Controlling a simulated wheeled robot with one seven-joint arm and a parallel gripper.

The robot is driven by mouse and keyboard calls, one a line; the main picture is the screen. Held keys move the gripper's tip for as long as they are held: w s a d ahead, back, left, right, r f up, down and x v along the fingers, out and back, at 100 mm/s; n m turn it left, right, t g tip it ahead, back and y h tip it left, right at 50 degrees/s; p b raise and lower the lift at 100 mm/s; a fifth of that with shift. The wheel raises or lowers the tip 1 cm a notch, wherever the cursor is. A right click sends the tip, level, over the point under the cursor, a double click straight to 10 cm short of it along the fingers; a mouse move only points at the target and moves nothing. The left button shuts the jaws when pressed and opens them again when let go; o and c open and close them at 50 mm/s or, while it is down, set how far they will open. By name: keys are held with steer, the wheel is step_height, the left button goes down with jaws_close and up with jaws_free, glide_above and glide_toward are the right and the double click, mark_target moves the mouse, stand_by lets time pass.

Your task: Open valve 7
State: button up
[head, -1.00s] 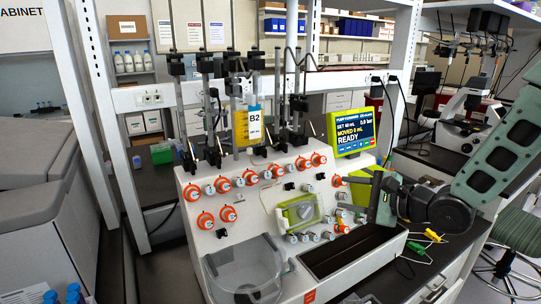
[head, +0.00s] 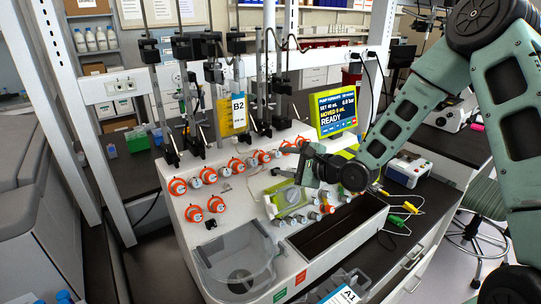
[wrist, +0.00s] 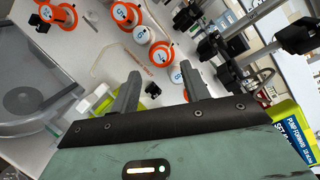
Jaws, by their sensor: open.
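The cell processor panel (head: 255,190) carries a row of orange-ringed valves and small grey-white knobs. In the head view the valve numbers are too small to read. My gripper (wrist: 160,74) is open and empty, its fingers pointing at the panel. It shows in the head view (head: 292,168) above the panel's right half.
A lime-framed screen (head: 335,112) reading READY stands behind my gripper. A bag marked B2 (head: 233,113) hangs among upright posts. A clear bowl (head: 238,262) and dark trough (head: 335,228) sit at the front. A white shelf post (head: 126,130) stands at the left.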

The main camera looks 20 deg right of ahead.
mark_target(267, 159)
steer(key=shift+p+x, duration=0.7)
steer(key=shift+x, duration=2.1)
steer(key=c, duration=1)
